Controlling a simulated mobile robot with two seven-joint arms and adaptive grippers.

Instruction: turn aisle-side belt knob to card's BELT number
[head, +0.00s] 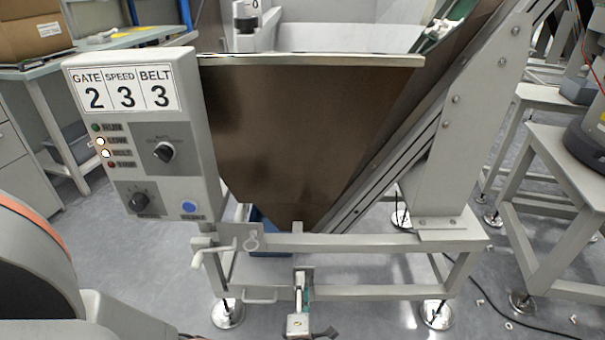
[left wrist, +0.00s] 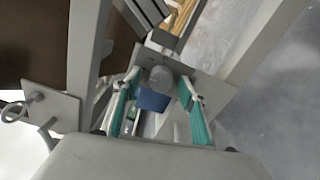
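The card (head: 124,91) on the control panel reads GATE 2, SPEED 3, BELT 3. In the left wrist view a round grey knob (left wrist: 161,78) stands on a grey plate (left wrist: 215,92), with a blue piece (left wrist: 152,100) just below it. My left gripper (left wrist: 160,90) is open, with its teal-padded fingers on either side of this knob; I cannot tell whether they touch it. In the head view, teal padding of the left gripper (head: 303,292) shows below the stand's front rail. The knob's scale or setting cannot be read. My right gripper is not in view.
The control panel (head: 195,120) has an upper knob (head: 164,152), a lower knob (head: 139,201) and a blue button (head: 189,206). A brown hopper (head: 300,130) stands above the grey frame (head: 345,242). A crank handle (head: 214,250) sticks out at the frame's left corner.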

